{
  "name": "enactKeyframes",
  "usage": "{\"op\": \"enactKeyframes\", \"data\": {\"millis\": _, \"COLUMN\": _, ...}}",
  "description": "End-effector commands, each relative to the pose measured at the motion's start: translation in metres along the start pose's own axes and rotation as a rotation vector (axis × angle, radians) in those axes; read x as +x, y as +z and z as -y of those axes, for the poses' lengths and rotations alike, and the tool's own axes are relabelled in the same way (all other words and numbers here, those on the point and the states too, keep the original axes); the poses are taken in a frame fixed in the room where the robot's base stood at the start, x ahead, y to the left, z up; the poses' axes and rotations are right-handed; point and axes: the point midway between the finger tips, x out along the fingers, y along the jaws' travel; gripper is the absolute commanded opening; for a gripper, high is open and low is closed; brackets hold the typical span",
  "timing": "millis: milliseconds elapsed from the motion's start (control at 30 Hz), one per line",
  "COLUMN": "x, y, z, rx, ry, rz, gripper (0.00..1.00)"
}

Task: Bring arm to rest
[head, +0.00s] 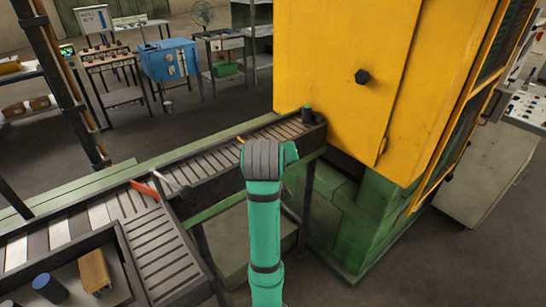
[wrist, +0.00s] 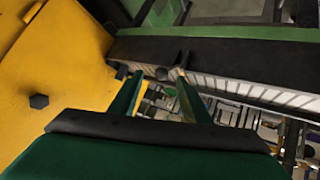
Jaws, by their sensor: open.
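My arm (head: 264,230) rises in the middle of the head view and is bent at its grey joint, over the near side of the conveyor. The hand is mostly hidden behind the arm there. In the wrist view, my gripper (wrist: 160,80) is open, its two green fingers apart. A small dark cylinder (wrist: 184,58) shows beyond the fingertips, near the dark conveyor edge; nothing is clearly held.
The yellow furnace (head: 350,70) on a green base stands close on the right. The roller conveyor (head: 225,163) runs across from lower left. A tray (head: 127,262) holds a blue cylinder (head: 48,288) and a brown block (head: 94,270). An orange-handled tool (head: 145,190) lies on the conveyor.

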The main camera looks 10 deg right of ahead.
Motion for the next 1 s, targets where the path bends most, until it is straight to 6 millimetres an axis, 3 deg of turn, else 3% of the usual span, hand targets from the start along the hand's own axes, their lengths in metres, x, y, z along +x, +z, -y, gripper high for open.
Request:
{"op": "enactKeyframes", "data": {"millis": 300, "x": 0.001, "y": 0.001, "z": 0.002, "rx": -0.001, "ry": -0.001, "rz": 0.000, "gripper": 0.43}}
{"op": "enactKeyframes", "data": {"millis": 467, "x": 0.015, "y": 0.021, "z": 0.012, "rx": -0.003, "ry": -0.003, "rz": -0.007, "gripper": 0.43}}
{"op": "enactKeyframes", "data": {"millis": 733, "x": 0.054, "y": 0.097, "z": 0.051, "rx": -0.005, "ry": -0.012, "rz": -0.059, "gripper": 0.43}}
{"op": "enactKeyframes", "data": {"millis": 1000, "x": 0.069, "y": 0.180, "z": 0.090, "rx": 0.002, "ry": -0.029, "rz": -0.119, "gripper": 0.43}}
